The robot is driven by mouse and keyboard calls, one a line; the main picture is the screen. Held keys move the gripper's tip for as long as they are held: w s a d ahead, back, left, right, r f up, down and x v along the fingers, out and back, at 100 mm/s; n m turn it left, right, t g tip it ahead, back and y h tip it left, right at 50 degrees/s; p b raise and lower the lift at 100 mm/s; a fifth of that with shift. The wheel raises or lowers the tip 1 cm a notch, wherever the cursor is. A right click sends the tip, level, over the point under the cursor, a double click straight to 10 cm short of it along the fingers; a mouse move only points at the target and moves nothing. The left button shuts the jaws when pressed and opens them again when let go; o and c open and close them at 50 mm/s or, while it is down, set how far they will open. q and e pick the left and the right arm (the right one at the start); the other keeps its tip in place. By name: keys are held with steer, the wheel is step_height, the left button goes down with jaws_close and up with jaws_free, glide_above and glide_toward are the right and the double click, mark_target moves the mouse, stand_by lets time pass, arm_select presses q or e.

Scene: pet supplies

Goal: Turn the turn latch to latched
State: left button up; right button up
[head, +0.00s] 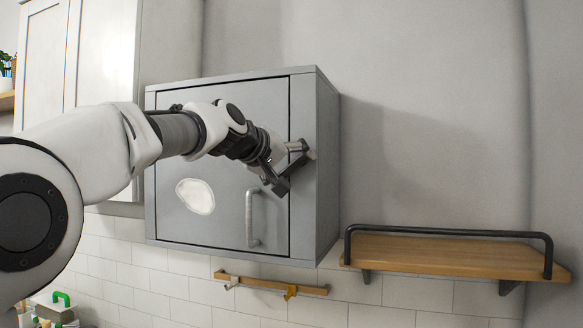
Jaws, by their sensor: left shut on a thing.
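A grey wall cabinet (327,170) has a closed-looking door with a light oval patch and a vertical bar handle (250,220). The turn latch (301,149) is a small metal piece at the right edge of the door, on the cabinet frame. My left gripper (281,172) is at the latch and shut on it. The fingers cover part of the latch, so its exact angle is hard to tell. My right gripper is not in view.
A wooden shelf (440,256) with a black rail is on the wall at the lower right. A small hook rail (268,285) is below the cabinet. White cupboards (107,55) stand at the left. The wall right of the cabinet is clear above the shelf.

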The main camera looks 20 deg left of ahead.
arm_select(q)
steer(key=m+y, duration=0.1)
steer(key=m, duration=0.1)
steer(key=shift+a+r+m+y, duration=0.15)
steer(key=shift+r+m+y, duration=0.1)
steer(key=shift+m+y, duration=0.15)
steer(key=shift+a+r+m+y, duration=0.1)
steer(key=shift+r+m+y, duration=0.15)
steer(key=shift+m+y, duration=0.9)
steer(key=shift+m, duration=0.25)
